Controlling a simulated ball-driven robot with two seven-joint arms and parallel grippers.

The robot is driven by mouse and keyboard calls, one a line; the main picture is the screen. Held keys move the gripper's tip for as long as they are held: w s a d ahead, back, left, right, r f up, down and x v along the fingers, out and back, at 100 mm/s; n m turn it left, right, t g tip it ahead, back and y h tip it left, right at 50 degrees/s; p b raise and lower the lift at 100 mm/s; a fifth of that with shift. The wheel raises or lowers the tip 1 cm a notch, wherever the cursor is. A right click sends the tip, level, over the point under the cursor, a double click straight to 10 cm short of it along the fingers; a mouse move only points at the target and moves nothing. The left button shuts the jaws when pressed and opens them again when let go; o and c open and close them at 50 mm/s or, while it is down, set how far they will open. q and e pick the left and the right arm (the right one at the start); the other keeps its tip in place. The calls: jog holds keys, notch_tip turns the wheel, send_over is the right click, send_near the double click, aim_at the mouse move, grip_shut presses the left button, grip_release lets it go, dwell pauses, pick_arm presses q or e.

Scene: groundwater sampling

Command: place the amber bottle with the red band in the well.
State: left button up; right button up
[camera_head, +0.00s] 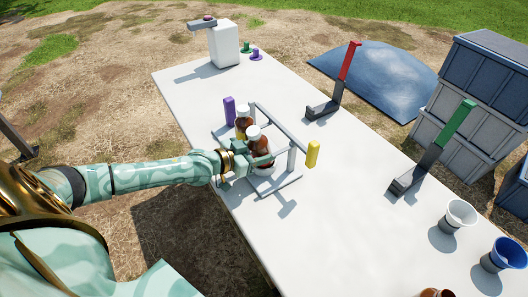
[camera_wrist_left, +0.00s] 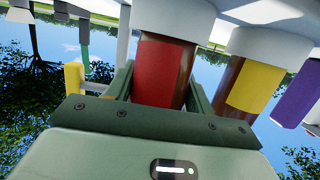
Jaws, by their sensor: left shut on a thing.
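The amber bottle with the red band (camera_wrist_left: 160,72) is held between the fingers of my left gripper (camera_head: 258,163). In the head view this bottle (camera_head: 259,146) stands about upright, white cap on top, at the grey rack (camera_head: 287,184). My right gripper is not in view.
A purple post (camera_head: 229,111) and a yellow post (camera_head: 313,154) flank the rack. White (camera_head: 459,214) and blue (camera_head: 505,254) cups stand at the right.

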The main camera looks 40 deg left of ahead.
pick_arm(q)
jog(key=shift+w+d+r+g+p, duration=0.15)
jog(key=shift+d+r+g+p, duration=0.05)
jog(key=shift+r+g+p, duration=0.4)
jog(key=shift+w+d+f+g+y+p, duration=0.15)
jog(key=shift+w+g+y+p, duration=0.2)
jog(key=shift+g+y+p, duration=0.25)
notch_tip(320, 180, down, 2)
jog(key=shift+f+b, duration=0.1)
jog(key=shift+b, duration=0.45)
jog(key=o, duration=1.2)
jog(key=shift+s, duration=0.1)
